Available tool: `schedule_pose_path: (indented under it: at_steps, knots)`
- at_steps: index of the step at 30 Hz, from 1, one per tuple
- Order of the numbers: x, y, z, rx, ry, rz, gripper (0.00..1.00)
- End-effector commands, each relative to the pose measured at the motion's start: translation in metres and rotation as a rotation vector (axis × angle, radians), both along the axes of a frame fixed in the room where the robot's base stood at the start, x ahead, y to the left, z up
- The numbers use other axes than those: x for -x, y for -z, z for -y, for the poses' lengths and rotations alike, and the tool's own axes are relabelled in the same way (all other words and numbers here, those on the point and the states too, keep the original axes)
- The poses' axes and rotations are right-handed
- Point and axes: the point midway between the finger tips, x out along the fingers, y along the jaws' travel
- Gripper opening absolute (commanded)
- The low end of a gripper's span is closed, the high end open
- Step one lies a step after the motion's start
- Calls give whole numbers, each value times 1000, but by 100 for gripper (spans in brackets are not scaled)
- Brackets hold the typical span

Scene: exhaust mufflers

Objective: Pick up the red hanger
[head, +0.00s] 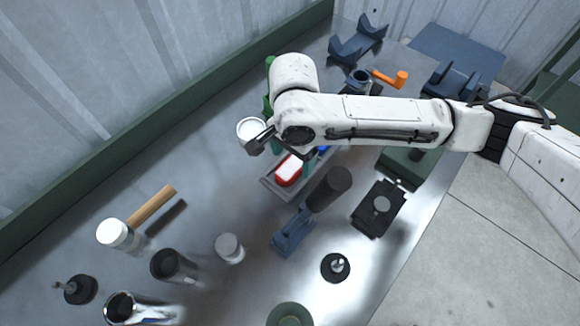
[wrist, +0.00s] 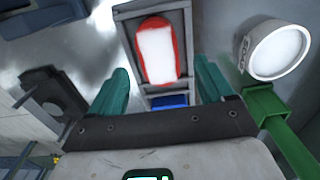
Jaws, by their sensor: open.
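The red hanger (head: 288,170) lies in a grey tray (head: 268,186) on the metal bench. It looks like a rounded red piece with a bright white upper face. In the wrist view the red hanger (wrist: 176,50) shows between and beyond my two teal fingertips, inside the tray (wrist: 124,13). My gripper (head: 293,160) is above the tray and partly hidden by my arm in the head view. The gripper (wrist: 160,68) is open with nothing between its fingers. Whether a finger touches the tray is unclear.
A blue item (wrist: 169,101) is in the tray's nearer part. A white-faced round thing (head: 251,130) is close beside my gripper. A dark cylinder (head: 329,189) and a blue-grey bracket (head: 293,232) stand near the tray. Bare bench (head: 215,190) lies to the left.

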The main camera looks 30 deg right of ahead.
Motion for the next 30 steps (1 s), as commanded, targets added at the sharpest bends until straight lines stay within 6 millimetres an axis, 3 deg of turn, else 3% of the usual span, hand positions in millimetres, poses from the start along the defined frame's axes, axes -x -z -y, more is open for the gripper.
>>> schedule_pose_path:
  at_steps: [6, 14, 30]
  knots:
    - [-1, 23, 0, 1, -1, -1, 81]
    - [-1, 25, 0, 1, -1, 0, 81]
    - [-1, 24, 0, 0, -1, 0, 29]
